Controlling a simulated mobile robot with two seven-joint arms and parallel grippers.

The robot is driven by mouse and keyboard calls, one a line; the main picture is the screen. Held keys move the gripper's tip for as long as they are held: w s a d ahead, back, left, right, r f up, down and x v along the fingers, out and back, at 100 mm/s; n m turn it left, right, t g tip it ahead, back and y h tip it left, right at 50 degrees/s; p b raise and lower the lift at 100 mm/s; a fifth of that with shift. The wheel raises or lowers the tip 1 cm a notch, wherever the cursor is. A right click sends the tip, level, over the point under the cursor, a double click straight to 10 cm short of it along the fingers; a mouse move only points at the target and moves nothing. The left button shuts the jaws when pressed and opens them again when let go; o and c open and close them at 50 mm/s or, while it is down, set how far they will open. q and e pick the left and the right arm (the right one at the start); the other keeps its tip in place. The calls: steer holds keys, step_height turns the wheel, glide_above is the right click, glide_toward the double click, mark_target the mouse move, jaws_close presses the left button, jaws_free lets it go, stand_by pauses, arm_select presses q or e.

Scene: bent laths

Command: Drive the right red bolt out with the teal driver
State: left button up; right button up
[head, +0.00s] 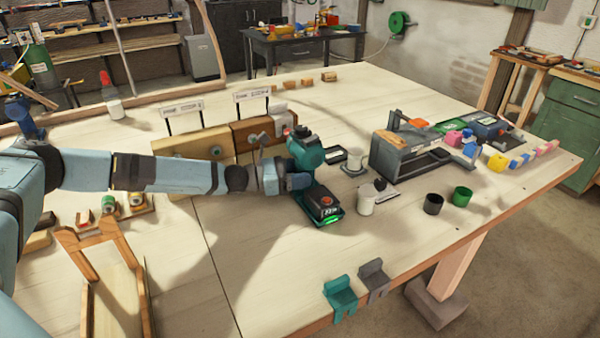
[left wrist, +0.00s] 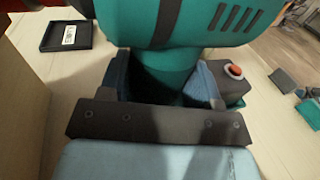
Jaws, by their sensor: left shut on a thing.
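My left gripper (head: 298,182) is shut on the handle of the teal driver (head: 305,150); the grip also shows in the left wrist view (left wrist: 165,85). The driver is upright, its dark battery (head: 325,203) with a green light low over the bench. Its head is beside the right-hand brown block (head: 243,136). A small red spot (head: 287,132) shows at the driver's nose; I cannot tell whether it is the bolt or part of the driver. A longer tan block (head: 190,142) stands to the left. My right gripper is not in view.
Two sign stands (head: 252,93) rise behind the blocks. Teal (head: 340,295) and grey (head: 373,280) holders sit at the front edge. The bench front middle is clear.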

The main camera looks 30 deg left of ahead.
mark_target(305, 163)
arm_select(q)
steer(key=shift+w+a+r, duration=0.25)
steer(key=shift+a+r, duration=0.05)
steer(key=shift+r, duration=0.15)
steer(key=shift+s+d+f, duration=0.1)
steer(key=shift+s+d, duration=0.25)
steer(key=shift+d, duration=0.25)
steer(key=shift+s+d+p, duration=0.35)
steer(key=shift+s+d, duration=0.2)
steer(key=shift+d, duration=0.35)
steer(key=shift+f, duration=0.1)
steer(key=shift+r+p, duration=1.7)
steer(key=shift+r, duration=0.35)
